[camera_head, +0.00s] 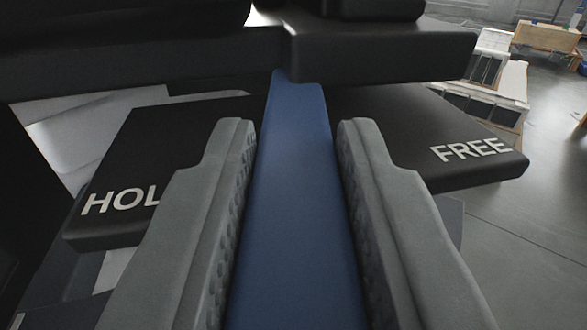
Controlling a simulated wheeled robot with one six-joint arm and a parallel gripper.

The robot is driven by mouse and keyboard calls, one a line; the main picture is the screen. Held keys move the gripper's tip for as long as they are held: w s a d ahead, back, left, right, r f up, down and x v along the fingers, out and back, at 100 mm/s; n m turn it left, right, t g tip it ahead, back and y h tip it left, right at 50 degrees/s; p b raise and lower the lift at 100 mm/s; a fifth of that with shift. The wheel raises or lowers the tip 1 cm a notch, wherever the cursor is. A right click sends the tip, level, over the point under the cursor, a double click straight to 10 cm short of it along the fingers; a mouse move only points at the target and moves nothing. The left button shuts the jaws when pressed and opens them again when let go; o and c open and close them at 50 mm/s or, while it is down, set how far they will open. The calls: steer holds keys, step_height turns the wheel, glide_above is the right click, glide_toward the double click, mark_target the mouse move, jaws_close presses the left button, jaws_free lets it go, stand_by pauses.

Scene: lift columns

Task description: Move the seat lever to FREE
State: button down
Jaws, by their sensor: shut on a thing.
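The seat lever is a long blue bar (295,220) in the middle of the head camera view. It runs from the bottom edge up to a dark block under the seat. My gripper (297,128) is shut on the lever, with one grey ridged finger on each side of it. The lever stands between a black plate marked HOLD (115,190), its last letter hidden by my left finger, and a black plate marked FREE (465,150) on the right. The lever's near end is cut off by the frame.
The dark seat underside (390,50) overhangs the lever across the top. White, stepped units (490,75) and a wooden table (547,37) stand at the back right. The grey floor (530,240) at the right is clear.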

mark_target(465, 163)
steer(key=shift+w+d+n+g+y, duration=0.3)
steer(key=shift+d+n+g+y, duration=0.25)
steer(key=shift+d+n+y, duration=0.8)
steer(key=shift+w+d+n+g+y, duration=0.3)
steer(key=shift+n+g+y, duration=0.45)
steer(key=shift+y, duration=1.25)
steer(key=shift+w+d+n+g+y, duration=0.35)
steer(key=shift+d+n+y, duration=0.55)
steer(key=shift+n+y, duration=0.6)
steer(key=shift+y, duration=0.25)
steer(key=c, duration=1.2)
jaws_free()
steer(key=shift+s, duration=0.1)
steer(key=v, duration=1.7)
steer(key=shift+s+d+r, duration=0.1)
steer(key=shift+d+r, duration=0.1)
